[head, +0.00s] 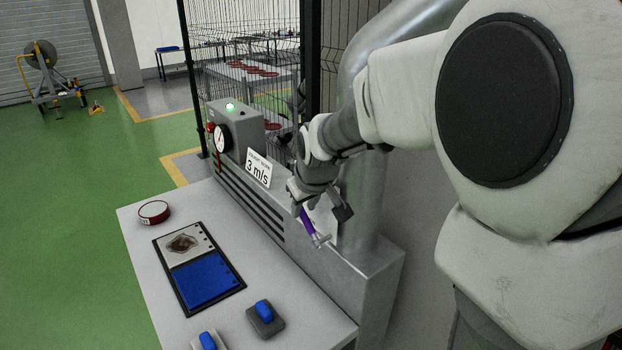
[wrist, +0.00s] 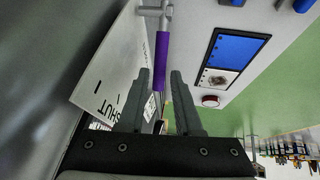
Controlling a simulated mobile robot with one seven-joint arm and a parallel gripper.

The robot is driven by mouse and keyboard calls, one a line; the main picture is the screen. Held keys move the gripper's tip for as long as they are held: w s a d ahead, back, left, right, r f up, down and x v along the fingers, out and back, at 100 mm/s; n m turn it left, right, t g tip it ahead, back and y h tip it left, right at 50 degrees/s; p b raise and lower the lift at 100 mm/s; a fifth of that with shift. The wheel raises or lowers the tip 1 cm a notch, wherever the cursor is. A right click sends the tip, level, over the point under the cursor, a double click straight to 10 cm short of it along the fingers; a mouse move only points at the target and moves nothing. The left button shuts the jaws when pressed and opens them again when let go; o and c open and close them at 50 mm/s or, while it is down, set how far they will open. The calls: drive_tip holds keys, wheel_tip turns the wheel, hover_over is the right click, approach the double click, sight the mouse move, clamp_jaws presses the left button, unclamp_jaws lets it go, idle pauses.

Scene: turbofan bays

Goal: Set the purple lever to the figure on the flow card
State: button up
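The purple lever (head: 308,222) hangs on the side of the grey duct housing; its grip is partly hidden by my gripper (head: 305,208) in the head view. In the wrist view the purple lever (wrist: 162,55) runs down from a metal pivot rod, and its free end lies between my two open fingers (wrist: 161,76). A gap shows on each side, so the fingers do not appear to touch it. The flow card (head: 259,168) reads 3 m/s. A white scale plate (wrist: 112,70) beside the lever shows SHUT and tick marks; its other figures are hidden or unreadable.
The bench (head: 150,240) carries a dark red round tin (head: 154,211), a blue-and-grey tray (head: 205,281) and two blue-handled blocks (head: 265,318). A thick duct rises behind my gripper.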

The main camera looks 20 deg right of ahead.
drive_tip(key=v, duration=1.3)
drive_tip(key=shift+s+r, duration=0.15)
drive_tip(key=shift+r, duration=0.1)
drive_tip(key=s+f+m, duration=0.1)
drive_tip(key=s+f, duration=0.2)
drive_tip(key=s, duration=0.6)
drive_tip(key=s+f+m, duration=0.2)
drive_tip(key=s, duration=0.7)
drive_tip(key=shift+s+a+f+g, duration=0.25)
drive_tip(key=shift+s+f+g, duration=0.05)
drive_tip(key=shift+s+f, duration=0.1)
